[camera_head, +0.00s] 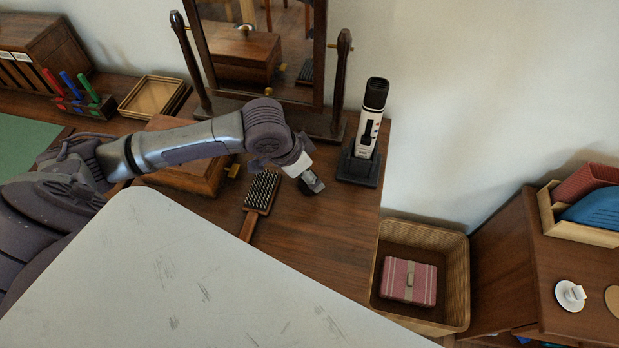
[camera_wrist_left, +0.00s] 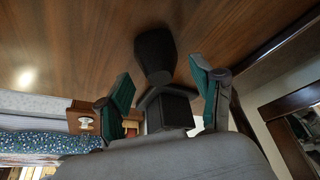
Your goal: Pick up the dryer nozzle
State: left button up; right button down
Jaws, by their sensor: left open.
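My left gripper (camera_head: 312,184) is low over the right part of the wooden dressing table (camera_head: 335,215). In the left wrist view, its two green-padded fingers (camera_wrist_left: 160,75) are spread apart. A black flared piece, which looks like the dryer nozzle (camera_wrist_left: 155,52), stands on the wood between and just beyond the fingertips, with a gap on both sides. A dark square block (camera_wrist_left: 168,112) is nearer the palm; I cannot tell whether it belongs to the nozzle. In the head view the gripper hides most of the nozzle. My right gripper is not in view.
A hairbrush (camera_head: 262,190) lies left of my gripper. A black and white device (camera_head: 371,118) stands in a dark holder (camera_head: 360,167) to the right, near a mirror (camera_head: 322,60). A wooden box (camera_head: 190,178) is behind my arm. A basket (camera_head: 455,282) sits lower right.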

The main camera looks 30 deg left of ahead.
pick_arm(q)
jog(key=shift+w+d+f, duration=0.15)
jog(key=shift+w+f, duration=0.05)
jog(key=shift+f, duration=0.45)
jog(key=c, duration=1.1)
jog(key=shift+r, duration=0.15)
